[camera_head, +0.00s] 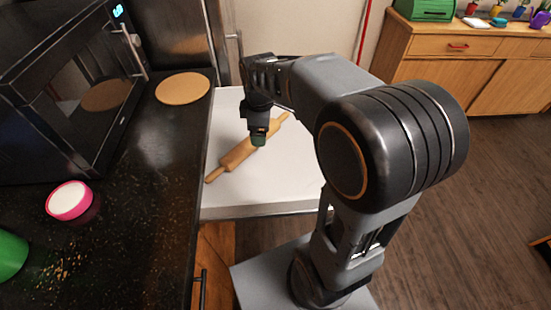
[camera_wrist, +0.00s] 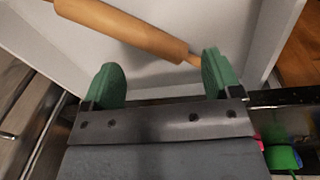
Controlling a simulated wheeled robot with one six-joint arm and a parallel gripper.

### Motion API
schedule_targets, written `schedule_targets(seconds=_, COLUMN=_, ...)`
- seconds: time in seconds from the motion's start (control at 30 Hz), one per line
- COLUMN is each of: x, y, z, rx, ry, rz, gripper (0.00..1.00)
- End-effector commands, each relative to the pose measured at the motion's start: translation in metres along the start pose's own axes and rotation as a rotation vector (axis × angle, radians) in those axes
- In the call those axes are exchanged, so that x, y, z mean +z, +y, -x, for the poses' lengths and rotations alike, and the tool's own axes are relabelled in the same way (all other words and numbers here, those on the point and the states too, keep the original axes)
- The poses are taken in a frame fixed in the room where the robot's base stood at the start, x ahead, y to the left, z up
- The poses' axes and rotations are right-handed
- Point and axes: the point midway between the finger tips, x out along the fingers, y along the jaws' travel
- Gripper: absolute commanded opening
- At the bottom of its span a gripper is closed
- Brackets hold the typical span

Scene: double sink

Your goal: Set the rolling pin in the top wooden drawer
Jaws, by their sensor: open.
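The wooden rolling pin (camera_head: 237,156) lies diagonally inside an open, white-lined drawer (camera_head: 290,180) that juts out beside the dark counter. My gripper (camera_head: 258,136) points down over the pin, close to its middle and upper part, and hides a little of it. In the wrist view the pin (camera_wrist: 135,30) crosses beyond the fingertips, with white drawer walls (camera_wrist: 265,45) around it. The two green fingers of my gripper (camera_wrist: 160,68) are apart, with nothing between them. My arm hides the right end of the drawer.
The dark counter (camera_head: 150,220) on the left holds a black microwave (camera_head: 75,80), a round wooden board (camera_head: 183,88), a pink-rimmed bowl (camera_head: 70,200) and a green item (camera_head: 10,252). A wooden sideboard (camera_head: 460,60) stands at the back right. Open floor (camera_head: 480,190) lies right.

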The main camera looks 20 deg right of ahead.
Motion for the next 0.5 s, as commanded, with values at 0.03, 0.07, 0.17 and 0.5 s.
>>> schedule_targets(seconds=0.03, x=0.008, y=-0.017, z=0.006, rx=0.019, ry=0.011, rz=-0.137, gripper=0.84)
schedule_targets(seconds=0.07, x=0.012, y=-0.026, z=0.008, rx=0.028, ry=0.019, rz=-0.226, gripper=0.84)
schedule_targets(seconds=0.17, x=0.026, y=-0.055, z=0.012, rx=0.052, ry=0.045, rz=-0.504, gripper=0.84)
schedule_targets(seconds=0.5, x=0.052, y=-0.11, z=0.005, rx=0.076, ry=0.118, rz=-1.066, gripper=0.84)
